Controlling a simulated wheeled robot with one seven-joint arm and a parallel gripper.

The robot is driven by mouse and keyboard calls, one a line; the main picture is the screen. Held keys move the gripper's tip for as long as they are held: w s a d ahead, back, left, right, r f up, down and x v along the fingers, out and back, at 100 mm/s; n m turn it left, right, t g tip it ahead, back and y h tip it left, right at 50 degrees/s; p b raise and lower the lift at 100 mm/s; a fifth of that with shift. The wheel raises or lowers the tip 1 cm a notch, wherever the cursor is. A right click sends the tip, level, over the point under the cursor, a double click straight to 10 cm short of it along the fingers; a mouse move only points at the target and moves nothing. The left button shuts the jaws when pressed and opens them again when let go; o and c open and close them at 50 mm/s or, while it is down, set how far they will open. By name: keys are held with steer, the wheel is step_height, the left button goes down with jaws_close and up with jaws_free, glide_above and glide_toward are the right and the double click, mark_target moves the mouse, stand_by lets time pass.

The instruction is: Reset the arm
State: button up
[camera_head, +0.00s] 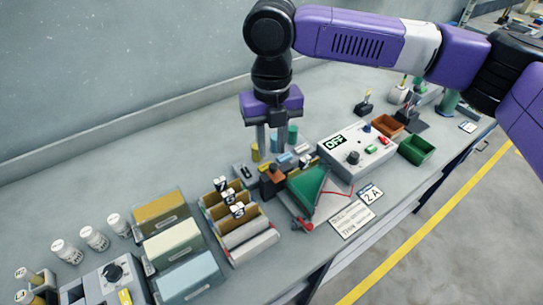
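My purple and black arm (350,38) reaches in from the right, with its wrist bent down over the workbench. My gripper (271,144) points down above the back middle of the bench. Its two grey fingers are apart and I see nothing held between them. Small yellow (255,153) and green (293,135) cylinders show close beside the fingers in the picture. I cannot tell the exact height of the fingertips above the bench.
Below the gripper stand a green wedge-shaped piece (307,186) and a control box (357,152) with an "OFF" display. Open brown (385,125) and green (417,150) bins lie right. Card racks (238,222), coloured boxes (173,240) and white jars (94,238) fill the left.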

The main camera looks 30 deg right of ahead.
steer(key=shift+r, duration=0.85)
